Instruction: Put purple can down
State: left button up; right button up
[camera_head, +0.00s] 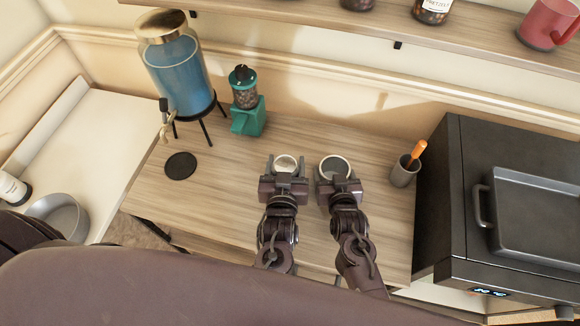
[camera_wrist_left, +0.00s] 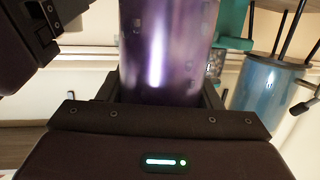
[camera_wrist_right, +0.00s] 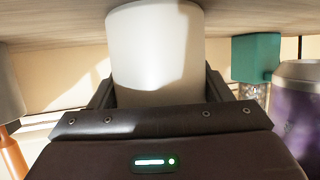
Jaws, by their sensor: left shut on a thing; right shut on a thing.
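My left gripper (camera_head: 284,168) is shut around a can with a silver top (camera_head: 286,161). Its purple, shiny side fills the middle of the left wrist view (camera_wrist_left: 165,45). The can's purple side and a silver end also show at the right edge of the right wrist view (camera_wrist_right: 300,110), where that end appears apart from the wooden counter (camera_head: 230,185). My right gripper (camera_head: 337,172) is shut on a white cup (camera_wrist_right: 155,55), whose round rim and dark inside show in the head view. I cannot tell whether the cup touches the counter.
A black round coaster (camera_head: 180,166) lies to the left. A blue drink dispenser (camera_head: 178,75) and a green candy machine (camera_head: 247,112) stand at the back left. A grey cup (camera_head: 402,174) with an orange-handled tool and a black oven (camera_head: 452,190) are at right.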

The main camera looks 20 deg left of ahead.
pick_arm(q)
jog(key=shift+f, duration=2.1)
jog(key=o, duration=1.3)
jog(key=shift+f, duration=0.2)
